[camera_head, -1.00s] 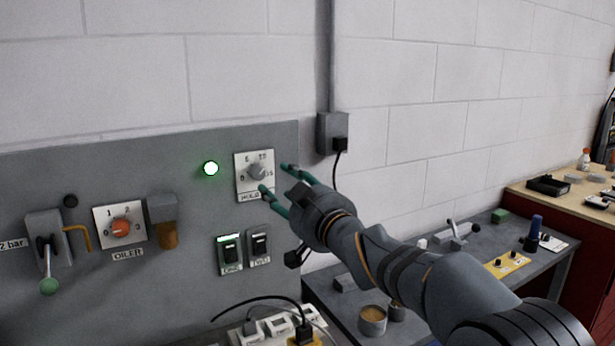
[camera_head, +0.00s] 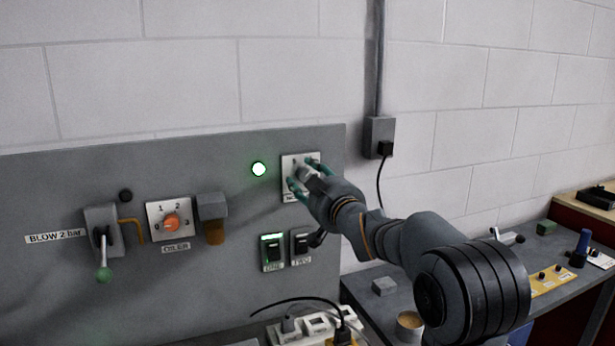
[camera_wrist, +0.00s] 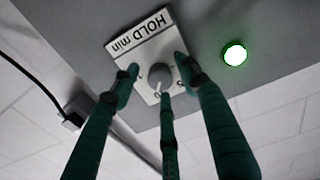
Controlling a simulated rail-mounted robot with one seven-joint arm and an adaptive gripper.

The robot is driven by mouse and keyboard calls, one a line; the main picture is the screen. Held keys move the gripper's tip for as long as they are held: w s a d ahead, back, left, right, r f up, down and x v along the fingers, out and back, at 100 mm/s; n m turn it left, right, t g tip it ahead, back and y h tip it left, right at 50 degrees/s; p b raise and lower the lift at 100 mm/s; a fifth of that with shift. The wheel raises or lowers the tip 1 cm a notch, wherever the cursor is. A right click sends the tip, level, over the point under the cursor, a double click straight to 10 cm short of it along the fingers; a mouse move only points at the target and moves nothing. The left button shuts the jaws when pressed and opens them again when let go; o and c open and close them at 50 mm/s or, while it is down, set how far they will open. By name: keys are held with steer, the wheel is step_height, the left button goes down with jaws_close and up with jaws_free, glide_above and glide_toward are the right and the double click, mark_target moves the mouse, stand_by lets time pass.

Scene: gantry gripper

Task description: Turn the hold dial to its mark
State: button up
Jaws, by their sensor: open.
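The hold dial is a grey round knob (camera_wrist: 158,77) on a white plate (camera_head: 288,161) on the grey panel. The plate reads "HOLD min" and appears upside down in the wrist view (camera_wrist: 146,43). A pale pointer line shows on the knob's lower side, near a numeral in that view. My gripper (camera_head: 304,172) is at the plate, its green fingers open. In the wrist view the fingers (camera_wrist: 156,72) are spread around the knob, with a third finger below it. I cannot tell whether they touch it. In the head view my gripper hides most of the dial.
A lit green lamp (camera_head: 259,169) is left of the plate. Switches ONE (camera_head: 272,249) and TWO (camera_head: 301,243) sit below. The orange OILER dial (camera_head: 171,222) and BLOW lever (camera_head: 103,255) are farther left. A socket box (camera_head: 379,137) with a cable is at right.

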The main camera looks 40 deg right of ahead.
steer(key=shift+c, duration=1.4)
steer(key=c, duration=0.8)
jaws_close()
steer(key=shift+f, duration=0.1)
steer(key=shift+f+n+b, duration=0.15)
steer(key=shift+n+b, duration=0.25)
steer(key=shift+b, duration=0.4)
steer(key=shift+n+b, duration=0.5)
steer(key=shift+n, duration=0.4)
steer(key=shift+r, duration=0.2)
steer(key=o, duration=1)
jaws_free()
steer(key=shift+d, duration=0.1)
